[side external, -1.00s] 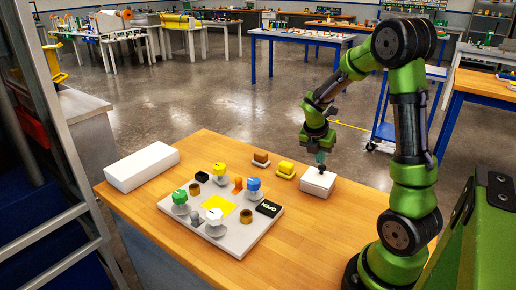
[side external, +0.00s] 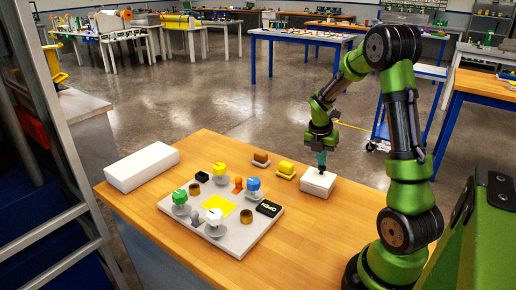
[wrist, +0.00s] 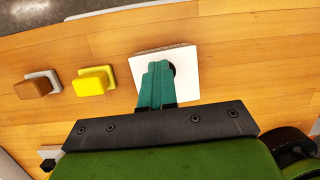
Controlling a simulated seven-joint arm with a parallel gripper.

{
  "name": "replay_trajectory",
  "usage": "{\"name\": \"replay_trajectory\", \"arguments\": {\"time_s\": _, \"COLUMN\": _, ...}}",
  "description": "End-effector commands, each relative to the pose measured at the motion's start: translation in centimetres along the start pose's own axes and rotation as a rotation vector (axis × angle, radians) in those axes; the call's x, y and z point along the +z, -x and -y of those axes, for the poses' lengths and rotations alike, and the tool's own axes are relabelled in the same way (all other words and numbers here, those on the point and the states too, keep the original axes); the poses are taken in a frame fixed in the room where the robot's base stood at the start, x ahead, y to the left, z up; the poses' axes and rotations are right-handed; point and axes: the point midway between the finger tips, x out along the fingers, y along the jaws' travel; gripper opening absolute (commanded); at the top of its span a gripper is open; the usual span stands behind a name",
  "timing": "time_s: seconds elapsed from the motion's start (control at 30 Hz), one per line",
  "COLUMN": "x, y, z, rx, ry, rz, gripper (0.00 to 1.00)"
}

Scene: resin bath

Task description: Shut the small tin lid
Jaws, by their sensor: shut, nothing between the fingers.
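The small tin is a white box (side external: 318,184) near the right part of the table's back edge. Its white top looks flat and closed in the side external view. It also shows from above in the wrist view (wrist: 186,82), with a dark round spot on it partly hidden behind my fingers. My gripper (side external: 321,166) is shut and empty, pointing down with its teal fingertips at or just above the box's top. In the wrist view the shut fingers (wrist: 158,80) cover the middle left of the lid. I cannot tell whether they touch it.
A yellow block (side external: 286,168) and a brown block (side external: 261,158) on small bases stand left of the box. A grey board (side external: 236,243) with coloured knobs and pieces lies further left. A long white box (side external: 142,167) sits at the table's left. The table's front right is clear.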

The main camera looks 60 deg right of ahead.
Motion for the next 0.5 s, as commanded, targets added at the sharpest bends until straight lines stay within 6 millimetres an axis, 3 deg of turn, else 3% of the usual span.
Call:
{"name": "replay_trajectory", "arguments": {"time_s": 0.33, "x": 0.1, "y": -0.2, "z": 0.3, "rx": -0.008, "ry": 0.000, "rz": -0.001, "gripper": 0.00}}
{"name": "replay_trajectory", "arguments": {"time_s": 0.5, "x": 0.7, "y": 1.9, "z": 0.1, "rx": -0.001, "ry": -0.002, "rz": 0.002, "gripper": 0.00}}
